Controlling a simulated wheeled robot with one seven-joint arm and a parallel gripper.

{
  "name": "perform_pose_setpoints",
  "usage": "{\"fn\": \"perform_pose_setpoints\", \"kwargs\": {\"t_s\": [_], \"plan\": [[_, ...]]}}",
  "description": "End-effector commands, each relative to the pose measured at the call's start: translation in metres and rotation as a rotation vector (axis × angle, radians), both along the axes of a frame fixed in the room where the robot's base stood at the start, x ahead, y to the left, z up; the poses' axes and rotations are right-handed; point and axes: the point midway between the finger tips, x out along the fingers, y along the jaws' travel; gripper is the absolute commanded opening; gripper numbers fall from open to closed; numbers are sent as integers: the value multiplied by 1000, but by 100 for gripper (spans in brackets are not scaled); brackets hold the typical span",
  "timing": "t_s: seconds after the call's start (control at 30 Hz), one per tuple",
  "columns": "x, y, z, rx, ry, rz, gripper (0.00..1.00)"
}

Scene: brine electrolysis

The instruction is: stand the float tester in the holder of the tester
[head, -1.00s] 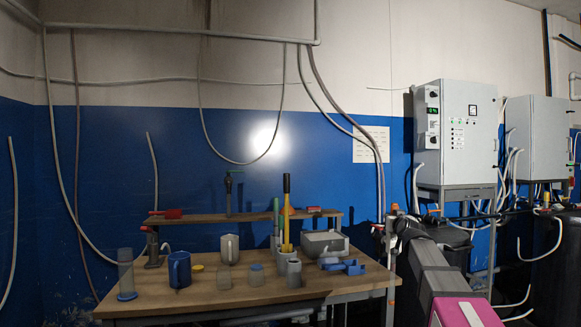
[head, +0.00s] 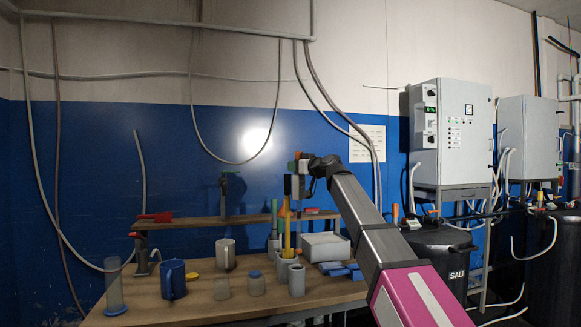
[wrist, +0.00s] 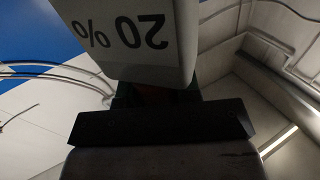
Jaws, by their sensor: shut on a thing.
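My gripper (head: 298,168) is raised above the right part of the bench. It is shut on a pale piece marked "20 %" (wrist: 140,35), upside down in the wrist view, which I take to be the float tester. An open-topped grey cylinder (head: 297,283) stands upright on the bench below. Another grey cup (head: 285,268) behind it has a yellow stick (head: 287,232) standing in it. I cannot tell for sure which one is the tester's holder.
The bench (head: 200,308) also bears a blue mug (head: 173,280), a clear cylinder (head: 115,292), a grey mug (head: 225,254), small jars (head: 256,285), a pale tray (head: 325,246) and blue blocks (head: 340,270). A raised shelf (head: 200,223) runs behind. A black salt drum (head: 440,262) stands right.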

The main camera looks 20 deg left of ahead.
Motion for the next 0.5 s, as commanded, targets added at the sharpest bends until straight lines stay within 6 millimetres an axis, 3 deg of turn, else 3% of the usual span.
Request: {"fn": "perform_pose_setpoints", "kwargs": {"t_s": [0.17,0.5], "plan": [[-4,6,4,1,0,19,0],[-4,5,-12,0,0,18,0]]}}
